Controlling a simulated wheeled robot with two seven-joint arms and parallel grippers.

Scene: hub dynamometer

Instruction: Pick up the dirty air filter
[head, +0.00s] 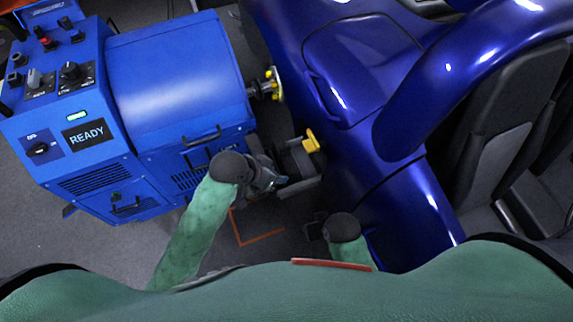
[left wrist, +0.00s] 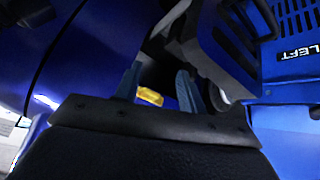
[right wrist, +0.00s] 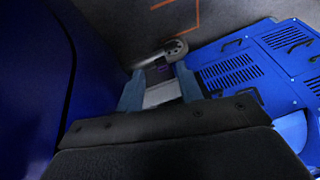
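I cannot make out a dirty air filter in any view. My left gripper (head: 280,182) is at the gap between the blue machine and the blue car body. In the left wrist view its two fingers (left wrist: 158,80) stand apart with nothing held between them. A yellow piece (left wrist: 150,96) shows behind them; a yellow piece on a dark grey stand also shows in the head view (head: 312,141). My right gripper (head: 315,229) is low beside the car body, partly hidden by its wrist. In the right wrist view its fingers (right wrist: 158,80) are apart and empty.
The blue machine (head: 175,75) with a READY display stands at the left, its yellow-ended shaft (head: 268,85) pointing toward the blue car (head: 365,75). The car fills the right side. Orange lines (head: 258,238) mark the grey floor. Open floor lies at lower left.

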